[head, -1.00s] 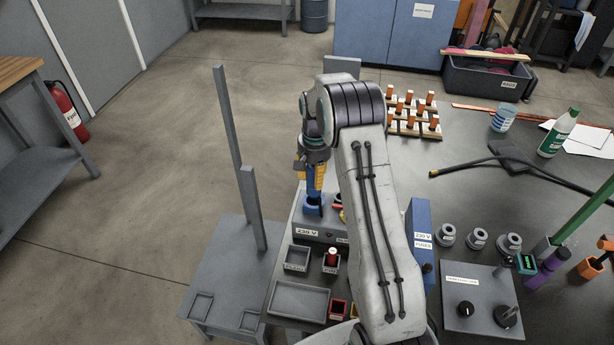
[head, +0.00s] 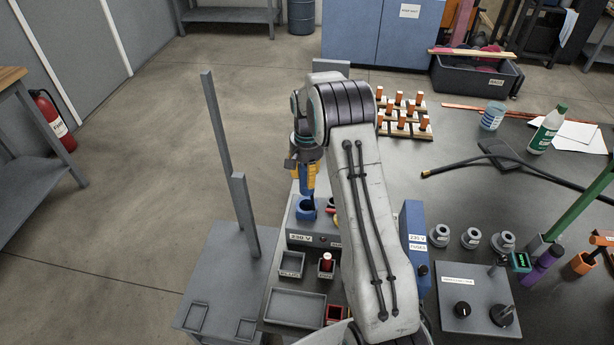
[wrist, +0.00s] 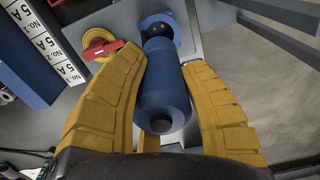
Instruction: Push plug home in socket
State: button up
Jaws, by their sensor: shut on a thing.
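My gripper (head: 307,178) has yellow fingers and is shut on a blue plug. In the wrist view, the plug (wrist: 163,88) is a smooth blue cylinder between the two fingers (wrist: 165,110). The blue socket (head: 306,209) sits on a grey box labelled 230 V, directly below the gripper in the head view. In the wrist view, the socket (wrist: 172,24) shows beyond the plug's far end, which overlaps its opening. How deep the plug sits in it, I cannot tell. My arm hides part of the box's right side.
A red switch handle on a yellow disc (wrist: 101,45) is close beside the left finger. A blue fuse box (head: 413,240) stands right of my arm. Small trays (head: 291,264) lie in front of the grey box. A grey upright post (head: 222,150) stands to the left.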

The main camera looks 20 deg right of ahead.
aim_at(307, 189)
jog(key=shift+f+b, duration=2.2)
jog(key=shift+f, duration=0.65)
jog(key=shift+f+b, duration=1.75)
jog(key=shift+f, duration=0.3)
jog(key=o, duration=1.2)
jog(key=shift+o, duration=0.2)
notch_tip(307, 189, up, 12)
jog(key=shift+r, duration=0.1)
